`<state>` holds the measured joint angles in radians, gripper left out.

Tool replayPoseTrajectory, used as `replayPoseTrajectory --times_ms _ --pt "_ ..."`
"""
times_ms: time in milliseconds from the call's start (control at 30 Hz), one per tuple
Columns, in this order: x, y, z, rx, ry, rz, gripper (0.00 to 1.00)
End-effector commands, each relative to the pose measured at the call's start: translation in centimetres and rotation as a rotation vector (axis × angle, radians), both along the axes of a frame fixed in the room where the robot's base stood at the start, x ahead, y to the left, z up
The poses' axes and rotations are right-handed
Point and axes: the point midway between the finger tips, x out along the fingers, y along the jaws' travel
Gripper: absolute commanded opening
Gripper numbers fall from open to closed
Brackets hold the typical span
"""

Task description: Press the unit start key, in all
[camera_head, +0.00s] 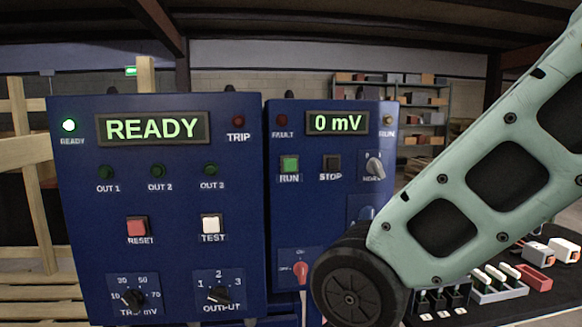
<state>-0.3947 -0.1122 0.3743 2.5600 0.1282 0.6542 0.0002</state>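A blue panel (166,260) on the left has a display (152,128) reading READY and a lit READY lamp (69,125). It carries a red RESET key (138,227) and a white TEST key (211,224). A second blue panel (290,220) has a display (336,122) reading 0 mV. A green RUN key (289,165) and a dark STOP key (332,163) sit below it. No key is labelled START. The FAULT lamp (281,120) looks dull red. The RUN lamp (388,120) looks unlit. My gripper is out of view; only my arm shows.
My arm covers the lower right of the second panel. A dark table (545,300) with several small parts is at the right. A shelf (410,95) stands behind. Wooden slats (22,180) are at the left.

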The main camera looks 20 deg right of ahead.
Motion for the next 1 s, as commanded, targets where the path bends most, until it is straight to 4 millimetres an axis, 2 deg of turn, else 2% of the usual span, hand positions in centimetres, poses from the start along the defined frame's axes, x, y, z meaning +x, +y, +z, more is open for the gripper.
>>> replayPoseTrajectory --times_ms 33,167,200,1000 --pt "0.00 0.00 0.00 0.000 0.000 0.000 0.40" --pt "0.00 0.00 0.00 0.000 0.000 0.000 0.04" --pt "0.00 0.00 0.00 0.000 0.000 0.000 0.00" --pt "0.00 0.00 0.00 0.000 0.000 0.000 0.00"
